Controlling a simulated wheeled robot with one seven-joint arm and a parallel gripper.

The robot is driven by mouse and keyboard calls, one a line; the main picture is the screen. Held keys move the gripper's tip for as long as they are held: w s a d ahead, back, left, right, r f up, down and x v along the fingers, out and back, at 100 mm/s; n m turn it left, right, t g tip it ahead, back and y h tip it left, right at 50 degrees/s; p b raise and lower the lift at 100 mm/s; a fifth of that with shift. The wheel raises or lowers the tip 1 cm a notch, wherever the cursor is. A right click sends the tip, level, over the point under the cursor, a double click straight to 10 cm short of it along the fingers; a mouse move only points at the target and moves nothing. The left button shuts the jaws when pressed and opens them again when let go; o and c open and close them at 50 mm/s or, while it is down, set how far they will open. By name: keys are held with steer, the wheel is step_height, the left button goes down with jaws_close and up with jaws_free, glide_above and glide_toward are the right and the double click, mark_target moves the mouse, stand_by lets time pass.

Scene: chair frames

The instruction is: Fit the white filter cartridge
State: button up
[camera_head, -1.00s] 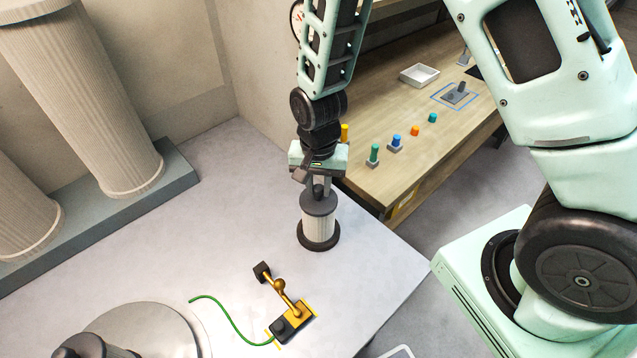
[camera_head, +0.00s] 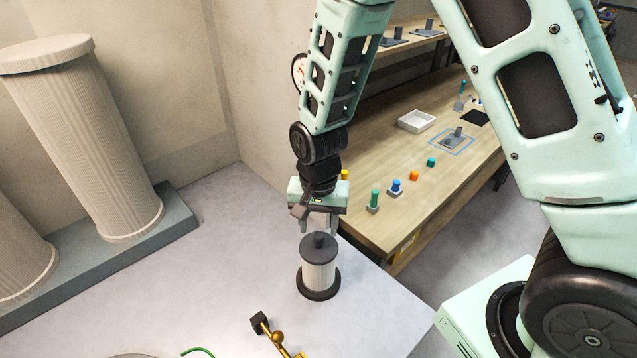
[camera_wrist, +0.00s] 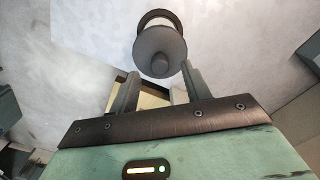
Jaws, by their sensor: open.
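The white filter cartridge (camera_head: 319,277) stands upright on the pale grey surface. It has a white pleated body, a dark top cap with a knob, and a wider dark ring at its foot. My gripper (camera_head: 318,230) is above the cartridge, with its fingers apart and empty, just over the knob. In the wrist view the cartridge's dark cap and knob (camera_wrist: 160,58) show beyond the fingertips of my gripper (camera_wrist: 158,75), and its white body is mostly hidden there.
A gold and black fixture (camera_head: 277,337) lies front left of the cartridge, with a green cord (camera_head: 198,352) near it. Large pleated columns (camera_head: 95,140) stand on a grey plinth at left. A wooden bench (camera_head: 400,160) with coloured pegs and a white tray (camera_head: 416,121) stands behind right.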

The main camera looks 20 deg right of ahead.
step_height(320, 180, up, 15)
steer(key=b, duration=0.2)
steer(key=shift+f, duration=0.2)
steer(key=s+a+f+n+b, duration=0.3)
steer(key=s+n, duration=0.3)
steer(key=s, duration=0.3)
steer(key=s+a+f+n+b, duration=0.3)
steer(key=s+n, duration=0.4)
steer(key=s, duration=0.3)
steer(key=shift+s+a+f+n+y+b, duration=0.2)
steer(key=shift+f+n+y+b, duration=0.1)
steer(key=shift+f+b, duration=0.5)
steer(key=shift+s+f+n, duration=0.15)
steer(key=shift+s+n, duration=0.15)
steer(key=shift+c, duration=0.3)
